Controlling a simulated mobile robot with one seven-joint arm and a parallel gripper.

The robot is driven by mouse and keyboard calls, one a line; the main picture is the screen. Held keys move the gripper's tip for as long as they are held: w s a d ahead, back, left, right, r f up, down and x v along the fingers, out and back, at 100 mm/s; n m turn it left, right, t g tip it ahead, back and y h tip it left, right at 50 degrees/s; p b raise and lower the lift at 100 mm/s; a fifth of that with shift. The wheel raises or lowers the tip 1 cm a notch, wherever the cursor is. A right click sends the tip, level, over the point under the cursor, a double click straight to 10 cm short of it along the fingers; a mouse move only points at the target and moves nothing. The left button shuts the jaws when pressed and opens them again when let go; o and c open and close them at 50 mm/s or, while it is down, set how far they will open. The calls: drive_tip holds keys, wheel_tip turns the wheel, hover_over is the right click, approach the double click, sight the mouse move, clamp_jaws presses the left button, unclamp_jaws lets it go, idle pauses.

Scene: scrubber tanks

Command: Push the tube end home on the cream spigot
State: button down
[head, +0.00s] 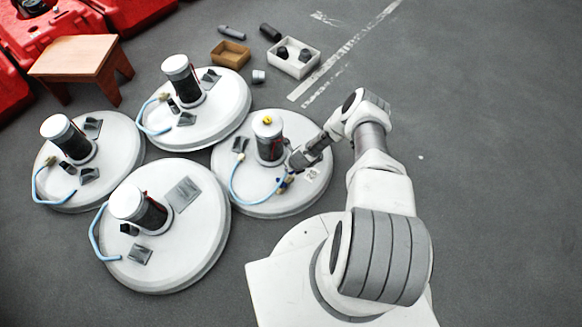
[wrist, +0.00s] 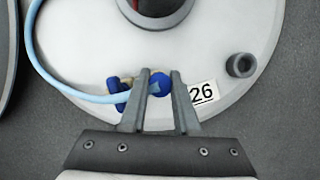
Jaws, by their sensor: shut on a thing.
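A light blue tube (wrist: 75,92) curves in from the left over a white round tank lid (wrist: 230,100). My gripper (wrist: 161,86) is shut on the tube's end, with a dark blue piece (wrist: 159,83) showing between the fingertips. Cream-coloured fitting parts (wrist: 112,83), likely the spigot, show just left of the left finger, beside another blue piece. The fingers hide part of this, so I cannot tell how far the tube sits on the spigot. In the head view my gripper (head: 288,174) is low over the lid with the yellow-topped canister (head: 269,140), at the tube (head: 234,186).
Three other white tanks (head: 160,255) stand to the left. A wooden stool (head: 75,55), brown box (head: 230,54) and white bin (head: 293,62) are further back. The floor at right is clear.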

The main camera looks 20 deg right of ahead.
drive_tip(key=shift+f, duration=0.15)
idle(0.4)
drive_tip(key=shift+f, duration=1.15)
drive_tip(key=shift+c, duration=0.4)
unclamp_jaws()
wheel_tip(320, 180, up, 9)
drive_tip(key=p, duration=0.6)
drive_tip(key=shift+f, duration=0.2)
